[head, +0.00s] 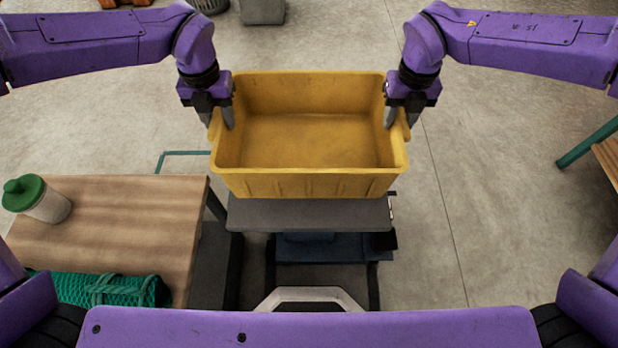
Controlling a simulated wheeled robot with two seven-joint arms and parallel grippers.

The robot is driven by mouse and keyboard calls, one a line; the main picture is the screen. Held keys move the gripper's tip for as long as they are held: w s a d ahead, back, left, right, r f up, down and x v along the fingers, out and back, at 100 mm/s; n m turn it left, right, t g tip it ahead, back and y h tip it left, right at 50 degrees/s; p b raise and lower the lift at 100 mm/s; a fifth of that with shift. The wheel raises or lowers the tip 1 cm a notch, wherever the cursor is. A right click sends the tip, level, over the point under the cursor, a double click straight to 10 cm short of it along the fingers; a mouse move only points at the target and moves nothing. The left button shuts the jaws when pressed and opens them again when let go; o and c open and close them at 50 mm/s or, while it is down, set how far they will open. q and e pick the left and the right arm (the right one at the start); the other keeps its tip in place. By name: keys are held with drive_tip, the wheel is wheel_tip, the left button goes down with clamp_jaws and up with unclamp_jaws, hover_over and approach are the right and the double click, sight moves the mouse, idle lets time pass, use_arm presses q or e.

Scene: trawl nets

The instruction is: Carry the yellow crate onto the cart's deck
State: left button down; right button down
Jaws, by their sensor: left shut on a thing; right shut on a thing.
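The yellow crate (310,184) is in the middle of the head view, upright, level and empty. My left gripper (222,118) is shut on its left rim, and my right gripper (396,117) is shut on its right rim. A flat dark grey surface, which looks like the cart's deck (310,216), shows just below the crate's near wall. The crate hides the rest of that surface. I cannot tell whether the crate touches the deck or hangs above it.
A wooden table (150,220) stands at the left, bearing a white jar with a green lid (40,198) and a green net roll (95,289). A wooden-topped bench (608,160) with a green leg is at the right edge. The concrete floor right of the crate is clear.

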use_arm(q)
drive_tip(key=shift+d+f, duration=0.25)
drive_tip(key=shift+f, duration=0.35)
use_arm(e)
drive_tip(key=shift+a+f, duration=0.25)
drive_tip(key=shift+f, duration=0.35)
use_arm(q)
drive_tip(key=shift+s+r, duration=0.1)
drive_tip(key=shift+r, duration=0.15)
use_arm(e)
drive_tip(key=shift+s+r, duration=0.1)
drive_tip(key=shift+r, duration=0.15)
use_arm(q)
drive_tip(key=shift+f, duration=0.15)
use_arm(e)
drive_tip(key=shift+f, duration=0.15)
